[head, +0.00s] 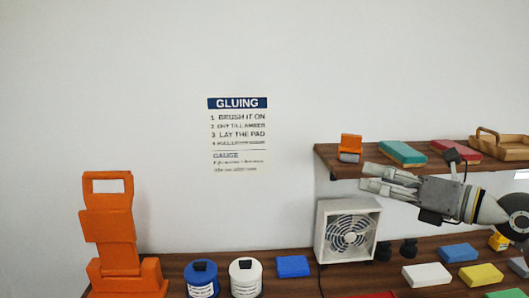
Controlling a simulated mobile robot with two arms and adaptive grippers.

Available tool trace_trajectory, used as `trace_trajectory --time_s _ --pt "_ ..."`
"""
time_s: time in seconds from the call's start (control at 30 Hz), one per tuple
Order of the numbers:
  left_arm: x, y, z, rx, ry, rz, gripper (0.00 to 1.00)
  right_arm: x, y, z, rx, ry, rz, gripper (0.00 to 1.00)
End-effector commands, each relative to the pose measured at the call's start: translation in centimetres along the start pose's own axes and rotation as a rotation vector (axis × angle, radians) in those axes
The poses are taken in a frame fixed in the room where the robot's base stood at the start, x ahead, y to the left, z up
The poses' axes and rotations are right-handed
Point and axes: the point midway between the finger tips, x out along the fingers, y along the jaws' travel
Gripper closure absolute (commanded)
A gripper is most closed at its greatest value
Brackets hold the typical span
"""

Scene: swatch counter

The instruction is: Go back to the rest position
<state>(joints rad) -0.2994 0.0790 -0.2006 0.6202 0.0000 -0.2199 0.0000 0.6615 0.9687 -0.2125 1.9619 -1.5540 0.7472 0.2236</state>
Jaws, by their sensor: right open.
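My right gripper (366,178) is in the head view at the right, coming in from the right edge with its fingers pointing left. It is open, with a gap between its two grey fingers and nothing seen between them. It shows in front of the wooden shelf (325,158) and above the box fan (327,247). My left gripper is not in view.
A wooden counter (330,283) runs along the bottom. It bears an orange stand (108,228), a blue jar (202,280), a white jar (245,280) and several coloured blocks. The shelf bears a small orange object (350,145), blocks and a wooden tray (505,152).

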Motion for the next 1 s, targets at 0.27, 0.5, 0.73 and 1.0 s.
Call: trace_trajectory --time_s 0.27,0.5,0.73,1.0 --pt "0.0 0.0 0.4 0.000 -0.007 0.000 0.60 1.0 4.8 -2.0 0.534 -0.360 0.343 0.13" --pt "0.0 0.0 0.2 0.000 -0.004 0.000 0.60 -1.9 -0.5 -4.8 1.104 -0.726 0.331 0.13" --pt "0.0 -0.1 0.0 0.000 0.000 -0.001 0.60 -5.6 -8.6 -15.2 1.657 -1.039 0.032 0.13" --pt "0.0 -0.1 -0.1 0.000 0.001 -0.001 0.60 -11.0 -10.4 -34.3 2.182 -1.230 -0.602 0.13"
